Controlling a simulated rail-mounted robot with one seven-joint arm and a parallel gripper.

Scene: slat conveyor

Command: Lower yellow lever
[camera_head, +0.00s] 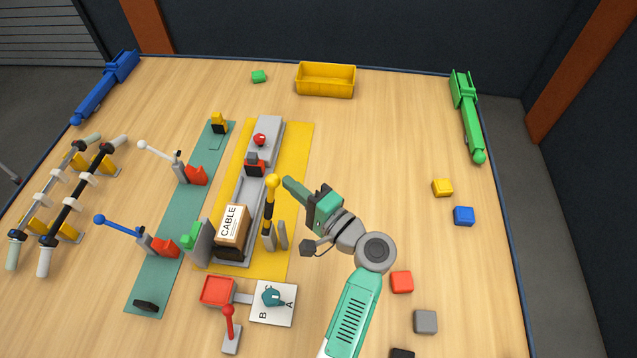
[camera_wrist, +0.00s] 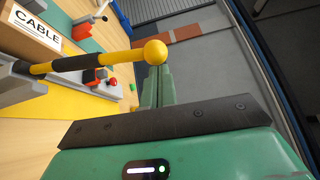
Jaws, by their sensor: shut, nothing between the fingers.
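The yellow lever (camera_head: 270,215) stands upright at the right side of the conveyor (camera_head: 246,199), with a yellow ball knob on top and a black band on its shaft. It pivots between two grey posts (camera_head: 276,237). In the wrist view the lever (camera_wrist: 105,59) crosses the upper left, its ball lying in front of the fingertips from this camera. My gripper (camera_head: 291,187) is just right of the knob in the head view, its green fingers together and empty. In the wrist view the fingers (camera_wrist: 157,86) are partly hidden by the ball. I cannot tell whether they touch it.
A box marked CABLE (camera_head: 232,226) sits on the conveyor's near end. White (camera_head: 158,150), blue (camera_head: 120,227) and red (camera_head: 229,322) levers stand to the left and front. A yellow bin (camera_head: 326,79) is at the back.

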